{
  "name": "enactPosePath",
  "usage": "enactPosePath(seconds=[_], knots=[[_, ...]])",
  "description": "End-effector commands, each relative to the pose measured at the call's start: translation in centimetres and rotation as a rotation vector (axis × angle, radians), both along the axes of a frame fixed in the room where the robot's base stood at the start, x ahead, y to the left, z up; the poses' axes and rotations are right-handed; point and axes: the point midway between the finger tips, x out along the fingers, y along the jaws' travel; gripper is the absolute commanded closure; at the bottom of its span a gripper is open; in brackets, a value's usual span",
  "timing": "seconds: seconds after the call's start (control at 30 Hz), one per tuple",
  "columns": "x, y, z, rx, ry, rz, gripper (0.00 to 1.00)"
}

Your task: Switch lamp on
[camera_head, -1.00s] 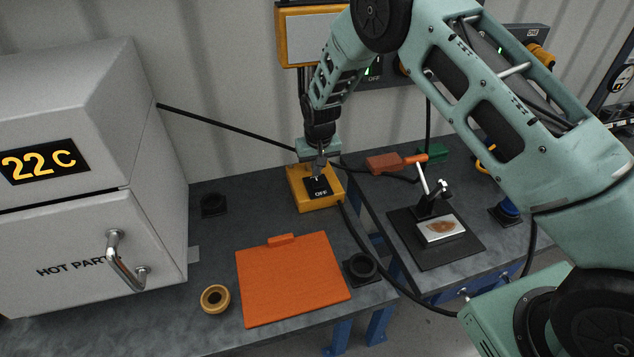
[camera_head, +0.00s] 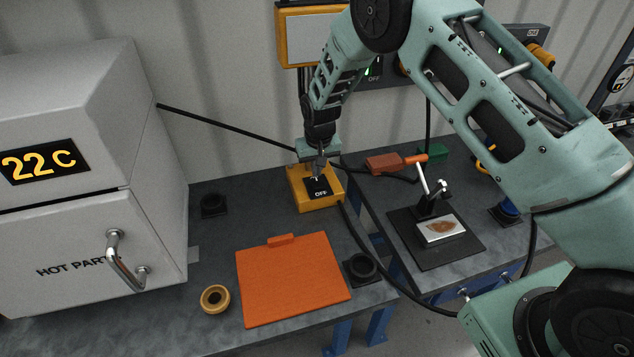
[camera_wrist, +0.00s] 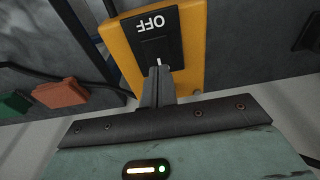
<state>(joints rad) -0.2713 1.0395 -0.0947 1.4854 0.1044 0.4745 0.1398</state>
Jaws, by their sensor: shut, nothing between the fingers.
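The lamp's switch box (camera_head: 303,201) is yellow with a black rocker plate (camera_head: 319,188) marked OFF, and stands at the back of the left bench. The lamp (camera_head: 310,37), a pale panel in a yellow frame, hangs above it on the wall side and is not visibly lit. My gripper (camera_head: 317,176) is shut and empty, pointing down at the switch. In the wrist view the closed fingertips (camera_wrist: 158,66) are over the black plate (camera_wrist: 155,35) of the yellow box (camera_wrist: 192,45), beside a small white mark. I cannot tell whether they touch it.
The oven (camera_head: 90,180) reading 22C stands left. A clamp fixture (camera_head: 436,232) stands on the right bench. Black cables run by the switch.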

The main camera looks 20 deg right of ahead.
Motion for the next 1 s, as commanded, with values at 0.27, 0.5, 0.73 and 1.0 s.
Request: enactPosePath(seconds=[0.27,0.5,0.73,1.0], knots=[[0.00,0.00,0.00,0.000,0.000,0.000,1.00],[0.00,0.00,-0.15,0.000,0.000,0.000,1.00],[0.00,0.00,-0.49,0.000,0.000,0.000,1.00],[0.01,0.00,-0.87,0.000,0.000,0.000,1.00]])
